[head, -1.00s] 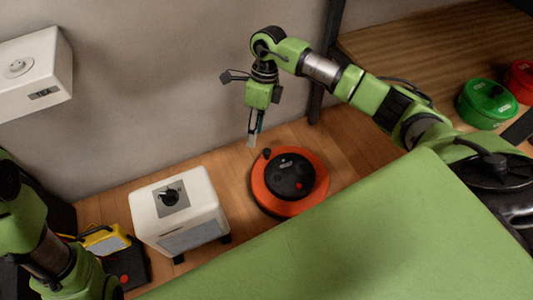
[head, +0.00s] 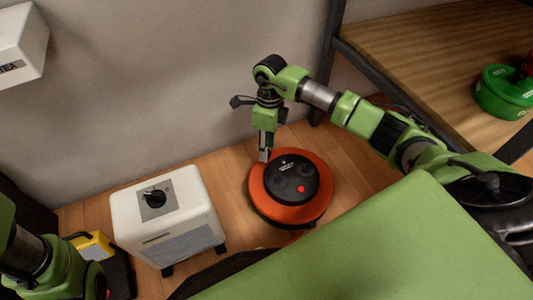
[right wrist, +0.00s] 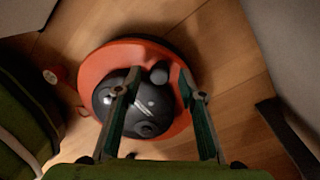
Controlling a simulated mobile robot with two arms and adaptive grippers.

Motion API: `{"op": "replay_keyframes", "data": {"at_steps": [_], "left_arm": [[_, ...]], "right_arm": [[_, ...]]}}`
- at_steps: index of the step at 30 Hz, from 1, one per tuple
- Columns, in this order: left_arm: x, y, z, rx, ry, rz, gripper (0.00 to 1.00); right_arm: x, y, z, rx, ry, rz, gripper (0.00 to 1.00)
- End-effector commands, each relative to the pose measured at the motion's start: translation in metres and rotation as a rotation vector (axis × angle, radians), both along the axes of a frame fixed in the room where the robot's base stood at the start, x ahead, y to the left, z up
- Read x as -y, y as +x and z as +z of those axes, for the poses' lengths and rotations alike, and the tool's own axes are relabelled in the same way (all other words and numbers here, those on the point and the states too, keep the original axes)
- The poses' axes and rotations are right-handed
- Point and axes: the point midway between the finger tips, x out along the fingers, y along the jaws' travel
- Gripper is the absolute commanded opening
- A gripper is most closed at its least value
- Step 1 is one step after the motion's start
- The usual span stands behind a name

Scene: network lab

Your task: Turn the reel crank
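The reel (head: 320,205) is a round orange drum lying flat on the wooden floor, with a black hub carrying a small red button. In the right wrist view, the orange reel (right wrist: 93,68) has a dark crank knob (right wrist: 159,73) standing near the rim of its hub. My right gripper (head: 264,155) points down at the reel's far left edge. In the right wrist view its two fingers (right wrist: 159,82) are apart, one on each side of the knob, with gaps visible. The knob is hidden behind the gripper in the head view. My left arm shows at the lower left; its gripper is not seen.
A white box with a black dial (head: 168,215) stands left of the reel. A yellow and black item (head: 93,246) is partly behind my left arm. A wooden shelf (head: 440,50) with a green round container (head: 503,93) is at right. The wall is close behind.

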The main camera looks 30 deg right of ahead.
Motion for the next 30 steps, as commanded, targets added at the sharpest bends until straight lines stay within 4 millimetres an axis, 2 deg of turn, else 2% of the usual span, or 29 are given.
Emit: {"op": "replay_keyframes", "data": {"at_steps": [3, 12, 13, 15, 17, 25, 30], "left_arm": [[0.0, 0.0, -0.006, 0.0, 0.0, 0.0, 0.26], [0.0, 0.0, -0.006, 0.001, 0.001, 0.0, 0.26], [0.0, 0.0, -0.006, 0.001, 0.001, 0.0, 0.26], [0.0, 0.0, -0.006, 0.001, 0.001, 0.0, 0.26], [0.0, 0.0, -0.006, 0.001, 0.001, 0.0, 0.26], [0.0, 0.0, -0.004, 0.001, 0.001, -0.001, 0.26], [0.0, 0.0, 0.004, 0.0, 0.001, -0.001, 0.26]], "right_arm": [[-0.001, 0.0, -0.008, 0.001, 0.001, 0.0, 0.37], [-0.001, 0.0, -0.008, 0.001, 0.001, 0.0, 0.37], [-0.001, 0.0, -0.008, 0.001, 0.001, 0.0, 0.32], [-0.001, -0.001, -0.009, 0.001, 0.001, 0.0, 0.14], [-0.001, -0.001, -0.009, 0.001, 0.001, 0.0, 0.0], [0.0, -0.002, -0.008, 0.001, 0.001, 0.007, 0.0], [0.004, -0.007, -0.006, -0.001, -0.001, 0.042, 0.0]]}}
